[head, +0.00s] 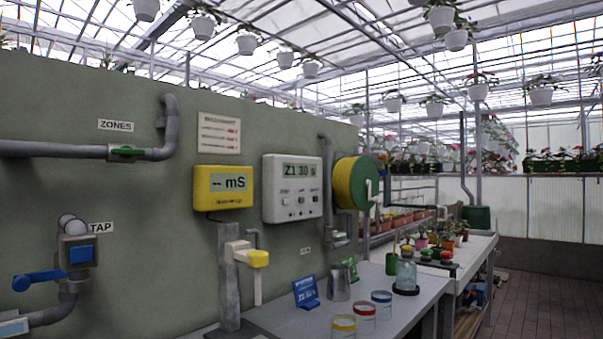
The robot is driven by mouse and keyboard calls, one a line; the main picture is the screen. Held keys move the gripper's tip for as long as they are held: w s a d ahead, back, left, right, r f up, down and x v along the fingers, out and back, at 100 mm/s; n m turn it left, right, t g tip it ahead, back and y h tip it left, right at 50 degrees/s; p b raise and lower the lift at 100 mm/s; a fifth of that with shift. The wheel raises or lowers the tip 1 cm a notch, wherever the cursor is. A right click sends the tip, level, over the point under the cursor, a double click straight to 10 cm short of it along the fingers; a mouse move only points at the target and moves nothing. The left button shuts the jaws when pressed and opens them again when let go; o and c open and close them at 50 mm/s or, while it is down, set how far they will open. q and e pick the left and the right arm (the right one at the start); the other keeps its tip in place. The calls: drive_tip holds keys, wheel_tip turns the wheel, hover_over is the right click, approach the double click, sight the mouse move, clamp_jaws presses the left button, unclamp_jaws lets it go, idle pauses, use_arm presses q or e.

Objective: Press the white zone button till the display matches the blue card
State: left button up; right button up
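The white control box (291,205) hangs on the green wall near the middle of the head view. Its display (299,171) reads "Z1 30", with a small mark after it that I cannot make out. A row of small buttons (301,200) sits below the display. Their labels are too small to read, so I cannot tell which is the zone button. The blue card (306,291) stands tilted back on the grey bench below the box. It has white writing, too small to read surely. Neither gripper is in view.
A yellow meter (223,188) showing "-- mS" hangs left of the box, a yellow-green reel (356,183) right of it. A grey post with a yellow-ended tap (258,259) stands in front. A metal jug (338,285) and banded glasses (381,305) are on the bench (283,318).

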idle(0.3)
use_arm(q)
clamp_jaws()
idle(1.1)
